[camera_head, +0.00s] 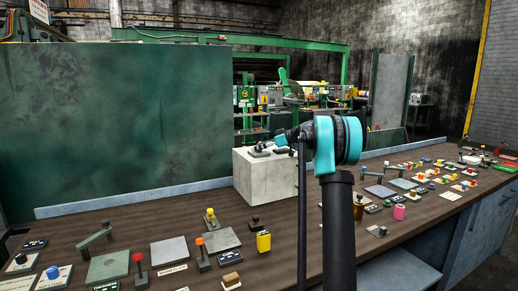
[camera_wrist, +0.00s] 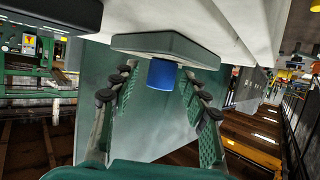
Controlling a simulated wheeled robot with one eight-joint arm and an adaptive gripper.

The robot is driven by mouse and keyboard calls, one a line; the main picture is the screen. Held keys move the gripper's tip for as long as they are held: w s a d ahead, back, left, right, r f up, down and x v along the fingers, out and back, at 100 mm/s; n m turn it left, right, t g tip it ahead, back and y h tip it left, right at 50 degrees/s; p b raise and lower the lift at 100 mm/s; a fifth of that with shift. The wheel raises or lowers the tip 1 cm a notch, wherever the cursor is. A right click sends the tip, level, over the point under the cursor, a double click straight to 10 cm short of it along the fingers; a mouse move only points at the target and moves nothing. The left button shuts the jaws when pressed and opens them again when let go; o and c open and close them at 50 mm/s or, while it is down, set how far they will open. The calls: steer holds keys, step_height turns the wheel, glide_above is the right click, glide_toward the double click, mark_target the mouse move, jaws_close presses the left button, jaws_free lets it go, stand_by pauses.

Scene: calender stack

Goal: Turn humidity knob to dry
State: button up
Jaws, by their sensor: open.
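In the wrist view a blue cylindrical knob (camera_wrist: 162,73) sits on a dark green-grey base plate (camera_wrist: 165,46), which is fixed to a pale surface. I see no readable label, so I cannot tell from the picture whether it is the humidity knob or where it is set. My gripper (camera_wrist: 160,90) is open, with one finger on each side of the knob. No contact with the knob is clear. In the head view my gripper (camera_head: 280,139) is at the top of a pale block (camera_head: 265,177); my arm hides part of this area.
The brown bench (camera_head: 120,215) carries many small controls, including a blue knob (camera_head: 52,271) at lower left, a red-topped lever (camera_head: 139,268) and a yellow block (camera_head: 263,241). A large green panel (camera_head: 115,120) stands behind. Green machinery fills the background.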

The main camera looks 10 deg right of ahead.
steer(key=shift+w+a+f, duration=0.1)
steer(key=shift+a, duration=0.05)
jaws_close()
steer(key=shift+m+t, duration=0.3)
steer(key=m+t+h, duration=0.4)
steer(key=m+h, duration=0.1)
steer(key=shift+a, duration=0.1)
steer(key=shift+m+t+h, duration=0.9)
steer(key=shift+m+h, duration=1.4)
steer(key=shift+h, duration=0.2)
steer(key=shift+m+h, duration=1.5)
steer(key=shift+h, duration=0.1)
steer(key=shift+m+h, duration=0.4)
steer(key=shift+h, duration=0.1)
